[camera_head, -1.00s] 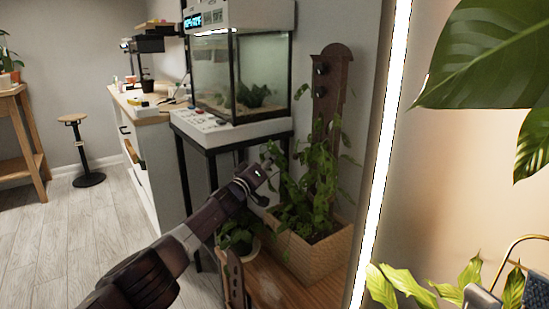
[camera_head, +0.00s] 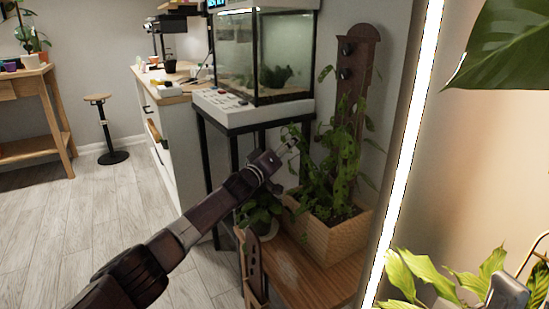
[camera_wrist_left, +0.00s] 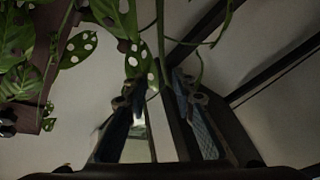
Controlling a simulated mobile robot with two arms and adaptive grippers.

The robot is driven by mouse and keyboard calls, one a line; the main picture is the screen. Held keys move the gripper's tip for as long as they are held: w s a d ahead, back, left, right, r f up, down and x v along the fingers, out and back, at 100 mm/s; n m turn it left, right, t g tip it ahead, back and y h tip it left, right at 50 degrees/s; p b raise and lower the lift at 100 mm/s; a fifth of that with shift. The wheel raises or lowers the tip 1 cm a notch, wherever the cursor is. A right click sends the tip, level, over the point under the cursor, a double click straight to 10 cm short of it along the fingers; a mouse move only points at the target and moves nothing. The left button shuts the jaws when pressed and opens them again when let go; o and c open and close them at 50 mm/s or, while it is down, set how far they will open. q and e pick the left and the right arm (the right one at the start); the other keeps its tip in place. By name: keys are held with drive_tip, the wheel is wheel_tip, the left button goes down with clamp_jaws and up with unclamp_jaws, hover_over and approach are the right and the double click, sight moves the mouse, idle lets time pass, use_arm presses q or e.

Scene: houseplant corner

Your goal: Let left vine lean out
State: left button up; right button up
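A leafy green vine plant (camera_head: 318,172) grows in a woven planter box (camera_head: 328,243) against a dark wooden support board (camera_head: 355,95). The board carries dark round knobs (camera_head: 346,50). Its leaves spread to the left, towards my left gripper (camera_head: 290,146). In the left wrist view the gripper (camera_wrist_left: 157,92) has its fingers apart. White-spotted leaves (camera_wrist_left: 118,22) and thin stems hang just beyond the fingertips. I cannot tell whether a stem lies between the fingers. The board's edge (camera_wrist_left: 48,70) is at the upper left there.
A glass tank (camera_head: 285,60) on a dark stand is behind the gripper. A small potted plant (camera_head: 262,212) is beside the planter on a wooden bench (camera_head: 300,280). A bright light strip (camera_head: 405,150) and a large leaf (camera_head: 500,50) are at the right.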

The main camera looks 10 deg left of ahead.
use_arm(q)
drive_tip(key=v, duration=0.9)
idle(0.3)
